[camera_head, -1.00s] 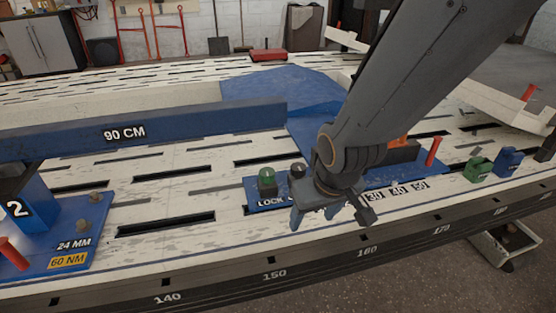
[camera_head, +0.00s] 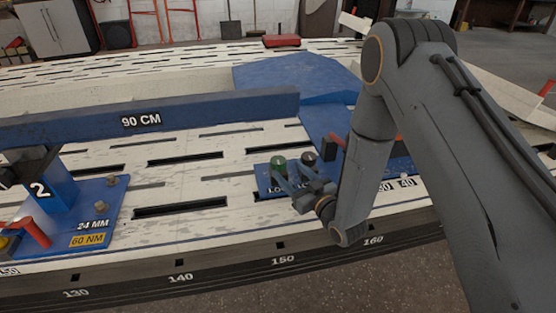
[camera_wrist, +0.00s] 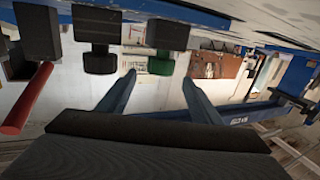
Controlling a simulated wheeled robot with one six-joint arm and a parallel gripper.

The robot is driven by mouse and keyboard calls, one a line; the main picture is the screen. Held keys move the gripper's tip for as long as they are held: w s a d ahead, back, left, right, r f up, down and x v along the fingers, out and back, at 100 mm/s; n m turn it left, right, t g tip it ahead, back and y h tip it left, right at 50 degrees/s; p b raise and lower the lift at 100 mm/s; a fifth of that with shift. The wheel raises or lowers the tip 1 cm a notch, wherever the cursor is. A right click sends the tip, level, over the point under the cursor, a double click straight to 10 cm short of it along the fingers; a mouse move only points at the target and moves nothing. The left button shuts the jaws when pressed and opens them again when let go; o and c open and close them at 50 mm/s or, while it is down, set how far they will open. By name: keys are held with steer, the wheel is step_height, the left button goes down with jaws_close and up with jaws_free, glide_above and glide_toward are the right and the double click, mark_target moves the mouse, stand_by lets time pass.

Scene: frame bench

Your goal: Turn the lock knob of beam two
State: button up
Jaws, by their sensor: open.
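The blue lock panel (camera_head: 262,183) lies on the bench, its lettering partly hidden by my gripper. A green knob (camera_head: 278,164) and a black knob (camera_head: 308,159) stand on it side by side. My gripper (camera_head: 289,177) is open, low over the panel's front edge, with its fingers pointing towards the knobs. In the wrist view, the green knob (camera_wrist: 160,65) shows beyond the gap between the fingertips (camera_wrist: 160,84), with nothing held. The black knob (camera_wrist: 100,58) is left of it. I cannot tell which knob belongs to beam two.
A blue beam (camera_head: 210,112) marked 90 CM crosses behind. A blue stand (camera_head: 57,193) marked 2, with a red handle (camera_head: 34,232), is at the left. A red lever (camera_wrist: 27,98) shows in the wrist view. Slotted bench top (camera_head: 180,228) between stand and panel is clear.

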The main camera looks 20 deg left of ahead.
mark_target(283, 164)
steer(key=shift+w+a+y, duration=0.15)
steer(key=shift+a+y, duration=0.1)
steer(key=shift+y, duration=0.05)
steer(key=shift+b+x, duration=0.8)
steer(key=shift+x, duration=2.7)
steer(key=c, duration=1.1)
steer(key=shift+o, duration=0.2)
steer(key=shift+w+n+g+y, duration=0.15)
steer(key=shift+n+g+y, duration=0.45)
steer(key=shift+n+g, duration=0.1)
steer(key=shift+g, duration=0.2)
